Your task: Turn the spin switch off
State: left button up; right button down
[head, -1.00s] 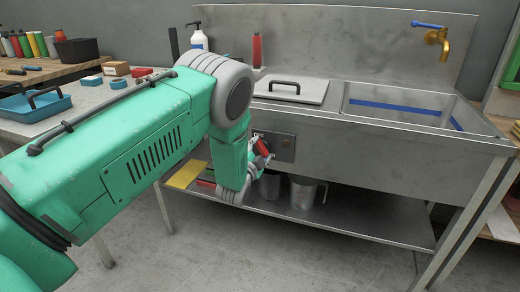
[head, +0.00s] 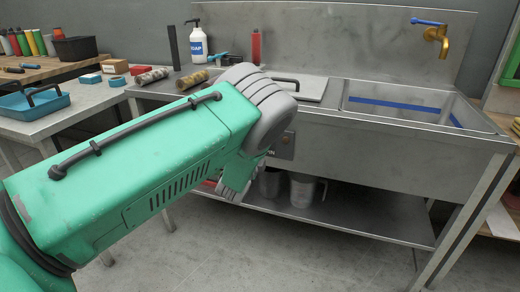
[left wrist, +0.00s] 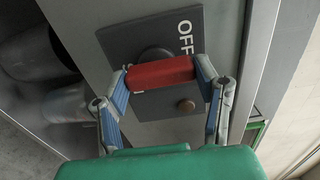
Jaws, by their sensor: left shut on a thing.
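The spin switch has a red bar handle (left wrist: 158,72) on a dark round base, mounted on a grey plate (left wrist: 150,37) lettered OFF. My left gripper (left wrist: 162,76) is shut on the red handle, one blue-padded finger at each end. The handle lies roughly across the left wrist view, and its pointing relative to the lettering is hard to tell. Other lettering near the handle is mostly covered. In the head view part of the plate (head: 286,146) shows on the sink unit's front, while my arm hides the handle and gripper. My right gripper is not in view.
The steel sink unit (head: 400,150) has a lower shelf (head: 350,212) with metal jugs (head: 303,190). A workbench is at left.

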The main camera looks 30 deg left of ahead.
pick_arm(q)
jog(key=shift+s+d+f, duration=0.1)
jog(key=shift+d+f, duration=0.1)
jog(key=shift+f, duration=0.15)
jog(key=o, duration=1.2)
jog(key=shift+r, duration=0.1)
jog(key=shift+r, duration=0.1)
jog(key=v, duration=1.1)
jog(key=shift+s, duration=0.35)
